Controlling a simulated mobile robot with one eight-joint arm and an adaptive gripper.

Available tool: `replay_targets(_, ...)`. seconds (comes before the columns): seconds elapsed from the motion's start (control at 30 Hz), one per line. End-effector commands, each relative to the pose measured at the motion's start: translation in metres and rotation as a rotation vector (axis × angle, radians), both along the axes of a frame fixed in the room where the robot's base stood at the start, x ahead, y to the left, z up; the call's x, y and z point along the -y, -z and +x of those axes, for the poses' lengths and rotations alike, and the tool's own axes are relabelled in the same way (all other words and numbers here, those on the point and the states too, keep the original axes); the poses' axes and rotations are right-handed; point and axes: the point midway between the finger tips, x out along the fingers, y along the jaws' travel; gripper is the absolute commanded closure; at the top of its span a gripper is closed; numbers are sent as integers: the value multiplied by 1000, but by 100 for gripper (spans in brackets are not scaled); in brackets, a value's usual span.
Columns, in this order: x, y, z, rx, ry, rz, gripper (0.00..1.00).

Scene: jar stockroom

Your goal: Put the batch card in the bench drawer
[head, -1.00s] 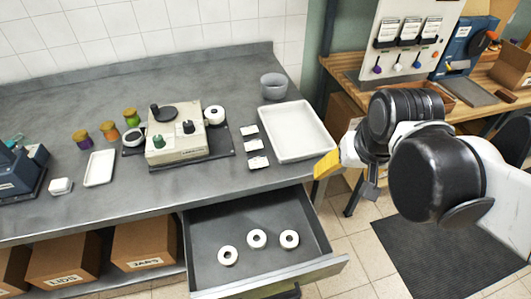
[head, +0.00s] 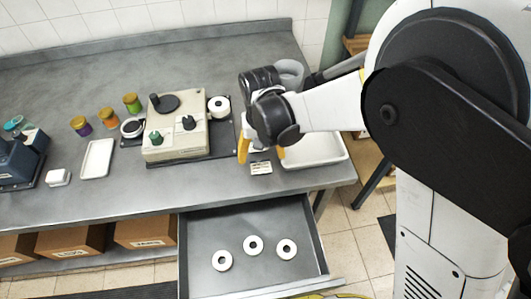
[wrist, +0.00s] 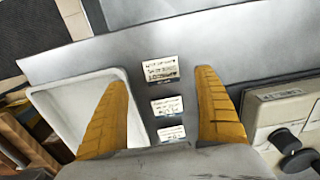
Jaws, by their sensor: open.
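Three small white printed cards lie in a row on the grey bench, between the tray and the labelling machine. In the wrist view they are the front card (wrist: 160,68), the middle card (wrist: 167,106) and the back card (wrist: 172,133). I cannot tell which is the batch card. My gripper (wrist: 163,80) is open and empty, pointing down over the row with a yellow finger on either side. In the head view my gripper (head: 259,155) hides the back of the row; the front card (head: 261,168) shows. The bench drawer (head: 205,215) is pulled open below.
Three white rings (head: 253,245) lie in the drawer, with bare floor around them. A white tray (head: 325,160) stands right of the cards, a beige machine (head: 172,140) left. Several jars (head: 107,117) and a small white dish (head: 97,158) are farther left.

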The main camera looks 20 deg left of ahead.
Motion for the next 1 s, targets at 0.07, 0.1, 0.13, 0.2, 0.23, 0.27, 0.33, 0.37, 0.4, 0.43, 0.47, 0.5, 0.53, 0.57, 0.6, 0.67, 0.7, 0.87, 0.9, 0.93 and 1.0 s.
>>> replay_targets(0.07, 0, 12, 0, 0, 1, 0, 19)
replay_targets(0.1, 0, 15, 0, 1, 1, 0, 19)
replay_targets(0.13, 0, 17, 0, 1, 1, 0, 19)
replay_targets(0.2, -1, 22, 0, 1, 1, 0, 19)
replay_targets(0.23, -1, 26, 0, 1, 1, 0, 19)
replay_targets(0.27, -1, 30, 0, 1, 1, 0, 19)
replay_targets(0.33, -3, 43, 0, 1, 1, 0, 19)
replay_targets(0.37, -3, 48, 0, 1, 1, 0, 19)
replay_targets(0.4, -3, 54, 0, 1, 1, 0, 19)
replay_targets(0.43, -3, 59, 0, 1, 1, 0, 19)
replay_targets(0.47, -3, 62, 0, 1, 1, 0, 19)
replay_targets(0.5, -3, 65, 0, 1, 1, 0, 19)
replay_targets(0.53, -3, 66, 0, 1, 1, 0, 19)
replay_targets(0.57, -3, 67, 0, 1, 1, 0, 19)
replay_targets(0.6, -3, 66, 0, 1, 1, 0, 19)
replay_targets(0.67, -3, 65, 0, 1, 1, 0, 19)
replay_targets(0.7, -3, 65, 0, 1, 1, 0, 19)
replay_targets(0.87, -3, 65, 0, 1, 1, 0, 61)
replay_targets(0.9, -3, 65, 0, 1, 1, 0, 73)
replay_targets(0.93, -3, 65, 0, 1, 1, 0, 75)
replay_targets(1.0, -3, 65, 0, 1, 1, 0, 80)
